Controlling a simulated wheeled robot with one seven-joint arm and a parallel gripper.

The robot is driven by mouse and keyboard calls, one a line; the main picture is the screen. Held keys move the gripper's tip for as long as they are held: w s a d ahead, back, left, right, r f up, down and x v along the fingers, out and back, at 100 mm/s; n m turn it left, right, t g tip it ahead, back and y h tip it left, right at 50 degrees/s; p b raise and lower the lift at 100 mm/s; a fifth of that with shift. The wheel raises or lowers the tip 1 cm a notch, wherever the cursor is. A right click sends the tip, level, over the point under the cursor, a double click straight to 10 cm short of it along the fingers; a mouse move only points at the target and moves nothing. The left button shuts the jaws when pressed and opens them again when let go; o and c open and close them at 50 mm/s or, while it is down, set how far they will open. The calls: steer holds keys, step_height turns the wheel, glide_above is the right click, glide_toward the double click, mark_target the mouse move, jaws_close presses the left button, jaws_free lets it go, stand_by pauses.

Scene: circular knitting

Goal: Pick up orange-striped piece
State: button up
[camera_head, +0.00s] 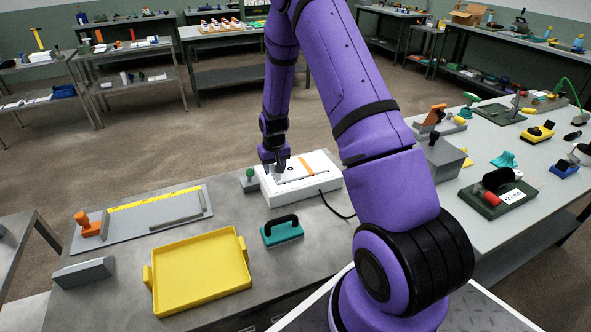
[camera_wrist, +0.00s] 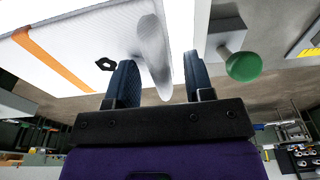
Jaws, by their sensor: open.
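The orange-striped piece (camera_head: 318,168) is white with one orange band. It lies on top of a white box (camera_head: 302,190) on the grey table. In the wrist view the piece (camera_wrist: 30,62) spreads at the upper left, its orange stripe running diagonally. A pale rounded flap (camera_wrist: 152,55), seemingly part of the piece, shows between my fingers. My gripper (camera_head: 278,168) is at the left end of the piece, close to its surface. In the wrist view my gripper (camera_wrist: 162,85) has its two dark fingers apart. I cannot tell whether either finger touches the piece.
A green knob (camera_head: 250,174) stands just left of the box; it also shows in the wrist view (camera_wrist: 243,66). A teal-based handled block (camera_head: 282,231) and a yellow tray (camera_head: 200,272) are nearer. A grey board (camera_head: 140,222) lies left. A black cable (camera_head: 332,209) leaves the box.

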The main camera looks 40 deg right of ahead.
steer(key=shift+f, duration=0.25)
jaws_close()
stand_by(0.4)
